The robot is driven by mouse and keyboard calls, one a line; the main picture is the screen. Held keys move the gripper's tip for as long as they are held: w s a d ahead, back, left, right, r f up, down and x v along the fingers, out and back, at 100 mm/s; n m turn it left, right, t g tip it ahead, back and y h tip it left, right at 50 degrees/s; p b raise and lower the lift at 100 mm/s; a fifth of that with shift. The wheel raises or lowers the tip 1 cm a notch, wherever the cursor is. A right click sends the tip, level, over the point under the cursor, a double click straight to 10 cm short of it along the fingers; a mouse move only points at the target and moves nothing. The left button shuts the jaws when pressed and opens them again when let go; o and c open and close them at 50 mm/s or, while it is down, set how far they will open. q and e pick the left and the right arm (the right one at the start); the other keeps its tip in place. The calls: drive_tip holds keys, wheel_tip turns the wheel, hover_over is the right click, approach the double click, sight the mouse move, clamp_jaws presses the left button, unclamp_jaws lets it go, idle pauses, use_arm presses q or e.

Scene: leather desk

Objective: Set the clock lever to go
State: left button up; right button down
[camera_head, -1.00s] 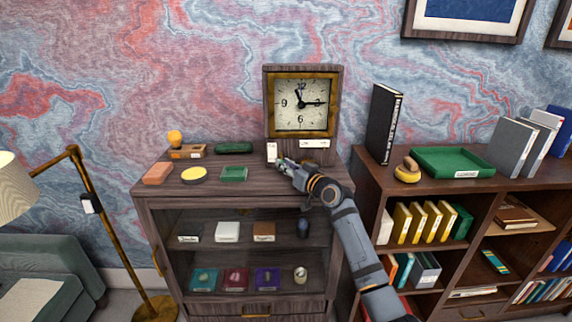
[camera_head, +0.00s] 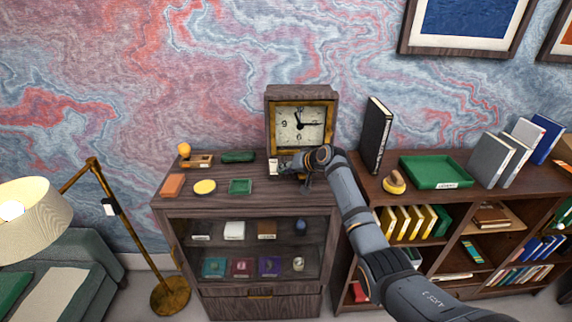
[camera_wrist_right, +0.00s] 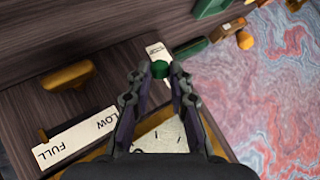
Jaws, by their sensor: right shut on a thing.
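The clock (camera_head: 270,122) stands on the cabinet top against the wall, a square wooden case with a brass-framed dial (camera_head: 300,127). My right gripper (camera_head: 284,166) is at its lower front, left of centre, covering much of the base. In the right wrist view the fingers (camera_wrist_right: 157,71) close around a green round knob (camera_wrist_right: 160,69), seemingly the clock lever's end; its stem is hidden. A small white label (camera_wrist_right: 158,50) lies just beyond the knob, its word unreadable. My left gripper is out of view.
At right, a bookcase holds a black book (camera_head: 375,136), a yellow ring-shaped object (camera_head: 394,182) and a larger green tray (camera_head: 435,172).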

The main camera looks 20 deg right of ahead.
drive_tip(key=shift+w+r+m+g+p, duration=0.25)
drive_tip(key=shift+r+m+g+p, duration=0.1)
drive_tip(key=shift+g, duration=0.45)
drive_tip(key=c, duration=1.2)
unclamp_jaws()
drive_tip(key=shift+d+r, duration=0.1)
drive_tip(key=v, duration=1.2)
drive_tip(key=shift+w, duration=0.1)
